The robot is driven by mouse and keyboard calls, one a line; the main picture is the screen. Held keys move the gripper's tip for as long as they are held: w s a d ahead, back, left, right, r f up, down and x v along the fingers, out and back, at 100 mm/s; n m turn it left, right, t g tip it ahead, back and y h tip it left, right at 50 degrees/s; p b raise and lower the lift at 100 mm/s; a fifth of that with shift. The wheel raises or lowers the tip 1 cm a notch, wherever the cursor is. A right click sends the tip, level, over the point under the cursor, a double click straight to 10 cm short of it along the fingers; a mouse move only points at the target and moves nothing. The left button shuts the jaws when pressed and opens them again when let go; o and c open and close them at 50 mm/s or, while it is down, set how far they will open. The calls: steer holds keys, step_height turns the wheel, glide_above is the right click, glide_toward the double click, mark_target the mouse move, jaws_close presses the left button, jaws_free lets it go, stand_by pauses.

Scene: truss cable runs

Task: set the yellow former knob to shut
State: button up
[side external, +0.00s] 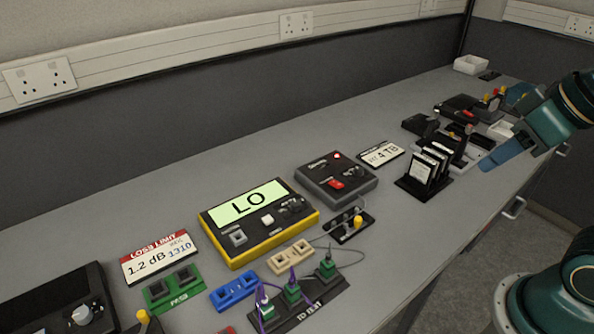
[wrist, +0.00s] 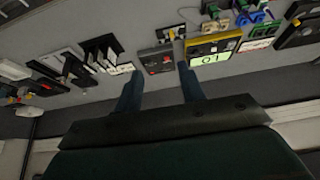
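Several yellow knobs or caps show, and I cannot tell for sure which is the former knob. One yellow knob (side external: 357,222) stands on a small black strip (side external: 345,233) right of the LO meter. Another yellow piece (side external: 143,319) is cut by the bottom edge at lower left. Small yellow caps (side external: 495,92) show among dark devices at far right. No knob's setting is readable. My gripper (side external: 484,167) hangs at the right, above the bench, apart from these knobs. In the wrist view my gripper (wrist: 160,68) has two blue fingers spread wide, with nothing between them.
The LO meter (side external: 258,220), a dark box with red switch (side external: 336,178), a rack of black cards (side external: 425,170) and green and blue connectors (side external: 234,291) crowd the bench. Thin cables loop near the front edge. Bare bench (side external: 200,180) lies along the wall.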

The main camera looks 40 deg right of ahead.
steer(key=w, duration=0.1)
steer(key=m+g, duration=0.6)
steer(key=m, duration=0.3)
glide_above(358, 219)
step_height(358, 219, down, 14)
steer(key=f, duration=0.1)
steer(key=shift+d+r, duration=0.1)
steer(key=shift+r, duration=0.15)
step_height(358, 219, down, 14)
steer(key=shift+r, duration=0.1)
jaws_close()
